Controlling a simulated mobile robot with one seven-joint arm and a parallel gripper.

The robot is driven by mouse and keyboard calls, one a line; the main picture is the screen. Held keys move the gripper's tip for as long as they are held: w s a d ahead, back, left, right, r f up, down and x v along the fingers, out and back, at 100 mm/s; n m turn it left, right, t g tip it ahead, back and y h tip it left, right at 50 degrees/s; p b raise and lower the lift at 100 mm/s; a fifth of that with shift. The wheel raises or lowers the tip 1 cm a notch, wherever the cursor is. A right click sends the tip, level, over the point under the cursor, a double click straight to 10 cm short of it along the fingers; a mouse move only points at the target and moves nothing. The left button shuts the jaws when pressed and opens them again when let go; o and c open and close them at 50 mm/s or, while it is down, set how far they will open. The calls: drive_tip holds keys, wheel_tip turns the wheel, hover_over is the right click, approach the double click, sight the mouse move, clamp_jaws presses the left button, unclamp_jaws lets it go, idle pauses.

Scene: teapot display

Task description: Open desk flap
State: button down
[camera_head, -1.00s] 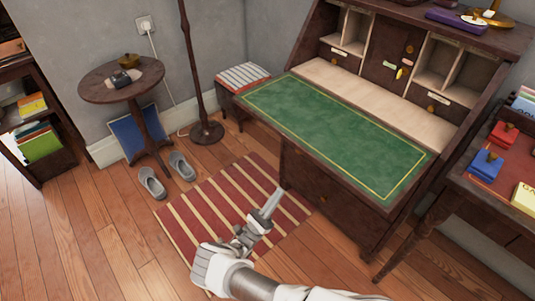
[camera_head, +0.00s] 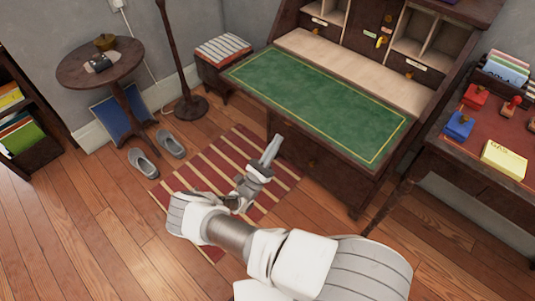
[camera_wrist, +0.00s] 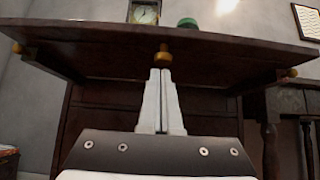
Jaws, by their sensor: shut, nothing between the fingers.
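The desk flap (camera_head: 318,107) is folded down and lies level, with its green gold-edged writing surface facing up. The wrist view looks from below at the flap's dark underside and front edge (camera_wrist: 220,52). A small brass knob (camera_wrist: 163,58) sits at the middle of that edge. My gripper (camera_head: 276,140) is shut and empty, low in front of the flap's front edge in the head view. In the wrist view its fingertips (camera_wrist: 160,72) point up just below the knob; I cannot tell whether they touch it.
A side table (camera_head: 514,125) with stamps, a yellow box and files stands right of the desk. A round table (camera_head: 75,72), a lamp stand (camera_head: 188,104), a striped stool (camera_head: 222,48) and grey slippers (camera_head: 144,163) are at left. A striped rug (camera_head: 215,165) lies below; floor at left is open.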

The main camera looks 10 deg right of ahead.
drive_tip(key=r, duration=0.3)
drive_tip(key=d+r, duration=0.1)
drive_tip(key=r, duration=0.1)
drive_tip(key=shift+w+r, duration=0.25)
drive_tip(key=shift+w, duration=0.15)
drive_tip(key=shift+g+y, duration=0.7)
drive_tip(key=shift+y, duration=0.2)
wheel_tip(320, 180, up, 6)
drive_tip(key=p, duration=0.8)
drive_tip(key=shift+a+r, duration=0.15)
drive_tip(key=b, duration=0.4)
approach(278, 115)
drive_tip(key=s+f, duration=0.1)
drive_tip(key=s+a, duration=0.1)
drive_tip(key=s, duration=0.1)
drive_tip(key=shift+f, duration=0.35)
